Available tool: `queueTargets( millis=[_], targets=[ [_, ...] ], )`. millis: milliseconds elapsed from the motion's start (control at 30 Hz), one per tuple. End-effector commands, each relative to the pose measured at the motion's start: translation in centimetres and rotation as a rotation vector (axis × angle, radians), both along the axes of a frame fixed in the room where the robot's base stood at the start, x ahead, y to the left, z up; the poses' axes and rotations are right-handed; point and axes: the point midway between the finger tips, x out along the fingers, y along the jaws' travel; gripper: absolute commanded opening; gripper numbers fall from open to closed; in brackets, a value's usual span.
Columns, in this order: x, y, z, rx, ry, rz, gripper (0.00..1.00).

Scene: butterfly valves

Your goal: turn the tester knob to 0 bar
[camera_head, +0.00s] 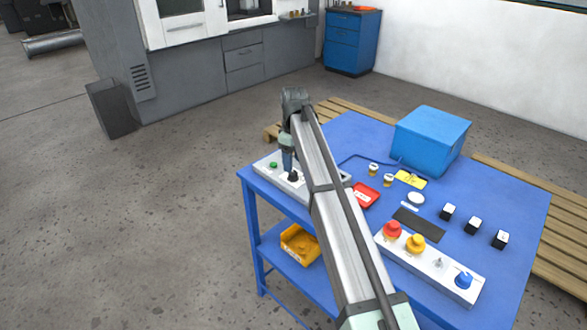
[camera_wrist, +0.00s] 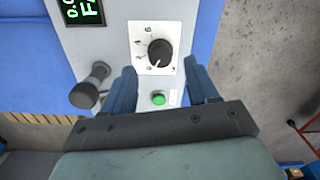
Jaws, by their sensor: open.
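The tester knob (camera_wrist: 159,52) is a round black knob on a white dial plate with small marks, in the wrist view. Its setting is too small to read surely. My gripper (camera_wrist: 161,74) is open, its two blue fingers spread left and right of the knob's lower side, with nothing held. In the head view my gripper (camera_head: 288,166) points down over the grey tester panel (camera_head: 304,189), close to the knob (camera_head: 293,177). A display (camera_wrist: 82,12) with green characters is cut off at the top of the wrist view.
A green button (camera_wrist: 158,98) lies between my fingers, below the knob. A dark lever (camera_wrist: 91,87) stands left of them. On the blue table (camera_head: 340,135) are a blue bin (camera_head: 432,140), a red tray (camera_head: 366,195), and a panel with red (camera_head: 392,230), yellow and blue knobs.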

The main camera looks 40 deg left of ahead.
Motion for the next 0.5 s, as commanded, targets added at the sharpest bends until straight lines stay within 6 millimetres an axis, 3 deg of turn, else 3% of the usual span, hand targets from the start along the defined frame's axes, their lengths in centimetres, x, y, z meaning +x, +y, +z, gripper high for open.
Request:
queueTargets(
  millis=[200, 500],
  targets=[
    [0.1, 0.1, 4.5, 0.001, -0.001, 0.0, 0.59],
    [0.0, 0.0, 8.2, 0.0, 0.0, 0.0, 0.59]
  ],
)
